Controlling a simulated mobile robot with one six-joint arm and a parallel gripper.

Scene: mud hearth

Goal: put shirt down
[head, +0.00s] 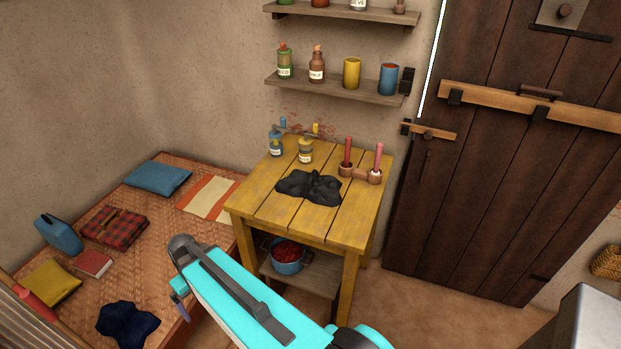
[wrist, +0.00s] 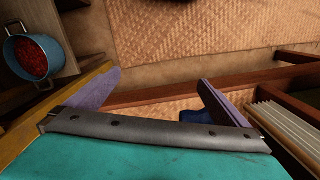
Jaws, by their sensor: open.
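A dark blue crumpled cloth (head: 127,322), which looks like a shirt, lies on the woven bed at the lower left. A black crumpled cloth (head: 310,187) lies on the yellow table; I cannot tell which of the two is the task's shirt. My gripper (wrist: 158,78) is open, with nothing between its two purple fingers. In the head view it hangs by the bed's near right edge, right of the dark blue cloth and apart from it. A bit of dark blue (wrist: 196,116) shows behind the right finger in the wrist view.
The bed (head: 150,230) holds cushions, a plaid cloth and a book. A dark door (head: 500,150) is at right.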

